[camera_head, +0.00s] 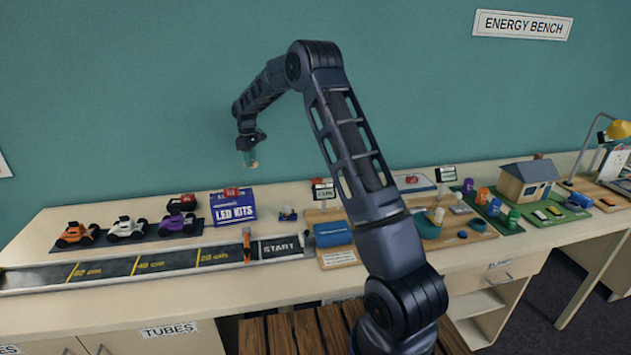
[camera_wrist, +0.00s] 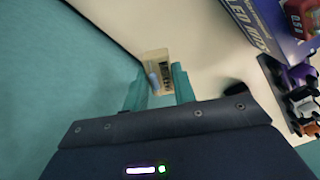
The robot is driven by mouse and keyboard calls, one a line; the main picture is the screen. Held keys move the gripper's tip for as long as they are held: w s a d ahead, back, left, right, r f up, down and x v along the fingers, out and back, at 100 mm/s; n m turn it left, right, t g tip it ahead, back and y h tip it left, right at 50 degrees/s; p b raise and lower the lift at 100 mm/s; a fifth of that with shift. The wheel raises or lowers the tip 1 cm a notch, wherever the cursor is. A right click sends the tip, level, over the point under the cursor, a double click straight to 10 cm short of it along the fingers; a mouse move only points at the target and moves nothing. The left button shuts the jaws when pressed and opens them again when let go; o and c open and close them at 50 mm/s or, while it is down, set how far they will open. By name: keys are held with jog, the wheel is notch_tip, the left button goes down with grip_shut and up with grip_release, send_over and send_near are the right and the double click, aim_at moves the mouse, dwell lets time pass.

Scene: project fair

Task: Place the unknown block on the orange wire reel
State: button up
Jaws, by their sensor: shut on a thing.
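My gripper (camera_head: 248,158) hangs high in front of the teal wall, above the back of the bench and left of centre. In the wrist view its teal fingers (camera_wrist: 158,88) are closed on a small beige, partly see-through block (camera_wrist: 157,62) with a bluish part on its side. The block is clear of the bench. A small orange upright cylinder (camera_head: 483,196) stands on a green mat at the right, in a row with purple and green ones. It looks like the orange wire reel, but it is too small to be sure.
A blue LED KITS box (camera_head: 234,209) with a red item on top stands below my gripper. Toy cars (camera_head: 127,229) are to its left, the track (camera_head: 120,266) in front. A model house (camera_head: 527,180) stands near the cylinders. My arm hides part of the middle bench.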

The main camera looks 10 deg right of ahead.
jog(key=s+d+f+m, duration=0.2)
jog(key=s+d, duration=0.1)
jog(key=d, duration=0.6)
jog(key=s+d+f+m, duration=0.3)
jog(key=d, duration=0.6)
jog(key=s+d+f+m, duration=0.2)
jog(key=d+m, duration=0.1)
jog(key=d, duration=0.6)
jog(key=shift+s+f, duration=0.25)
jog(key=shift+s, duration=0.15)
jog(key=w+d+r+n, duration=0.2)
jog(key=w+r+n, duration=0.2)
jog(key=r+n, duration=0.25)
notch_tip(320, 180, up, 12)
jog(key=n, duration=0.8)
send_over(317, 180)
notch_tip(317, 180, down, 20)
jog(key=shift+w+r, duration=0.1)
jog(key=shift+w, duration=0.05)
jog(key=shift+d, duration=0.1)
jog(key=o, duration=1)
